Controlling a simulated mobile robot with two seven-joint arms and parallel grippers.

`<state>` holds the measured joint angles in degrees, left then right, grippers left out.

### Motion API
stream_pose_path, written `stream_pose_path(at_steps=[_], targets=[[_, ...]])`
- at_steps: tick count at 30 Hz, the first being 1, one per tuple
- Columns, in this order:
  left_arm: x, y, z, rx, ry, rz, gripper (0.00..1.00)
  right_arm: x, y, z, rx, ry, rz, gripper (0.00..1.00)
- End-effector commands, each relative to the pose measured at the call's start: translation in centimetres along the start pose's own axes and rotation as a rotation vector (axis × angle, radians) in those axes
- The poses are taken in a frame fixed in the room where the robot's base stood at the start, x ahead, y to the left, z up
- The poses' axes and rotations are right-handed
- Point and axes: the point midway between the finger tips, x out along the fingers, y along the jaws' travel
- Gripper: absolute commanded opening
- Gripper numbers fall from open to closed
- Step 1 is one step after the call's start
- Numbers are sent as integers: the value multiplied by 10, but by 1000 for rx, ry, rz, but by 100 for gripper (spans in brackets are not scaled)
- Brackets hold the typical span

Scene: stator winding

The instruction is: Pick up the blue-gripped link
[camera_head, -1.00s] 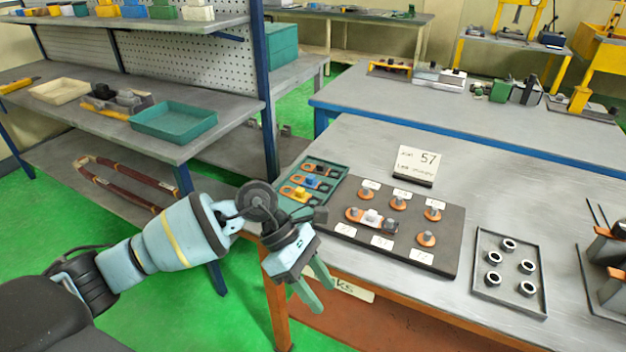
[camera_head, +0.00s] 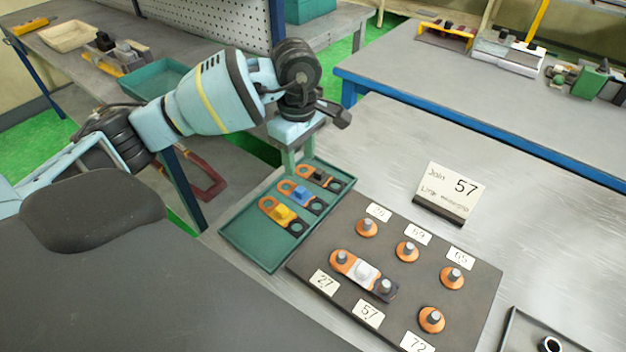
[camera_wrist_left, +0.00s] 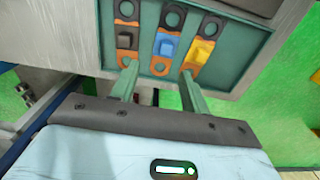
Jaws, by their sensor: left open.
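The blue-gripped link (camera_head: 301,194) lies flat in the green tray (camera_head: 236,233), between a black-gripped link (camera_head: 318,177) and a yellow-gripped link (camera_head: 283,214). My left gripper (camera_head: 299,160) is over the tray's far left edge, open and empty, fingers pointing down. In the left wrist view the blue-gripped link (camera_wrist_left: 167,45) is ahead of my left gripper (camera_wrist_left: 160,85), between the lines of its two fingers. The fingers appear apart from its blue grip; their height above the tray is unclear. My right gripper is not in view.
Right of the tray, a dark board (camera_head: 462,312) holds several orange-based posts with number labels and a white-gripped link (camera_head: 363,272). A black-edged tray (camera_head: 520,330) is at the lower right.

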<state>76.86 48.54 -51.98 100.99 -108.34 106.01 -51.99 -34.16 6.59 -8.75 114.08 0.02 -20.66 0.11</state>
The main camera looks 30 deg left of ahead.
Motion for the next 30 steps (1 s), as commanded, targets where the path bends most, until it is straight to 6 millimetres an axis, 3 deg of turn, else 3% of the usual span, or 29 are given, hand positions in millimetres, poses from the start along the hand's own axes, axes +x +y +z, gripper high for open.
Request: stream_pose_path(at_steps=[9, 19, 30], targets=[[15, -1, 0, 0, 0, -2, 45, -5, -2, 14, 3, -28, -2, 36], [32, -2, 2, 1, -1, -1, 45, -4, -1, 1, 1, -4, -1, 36], [76, -4, 6, 0, -1, 0, 45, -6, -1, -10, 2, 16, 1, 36]])
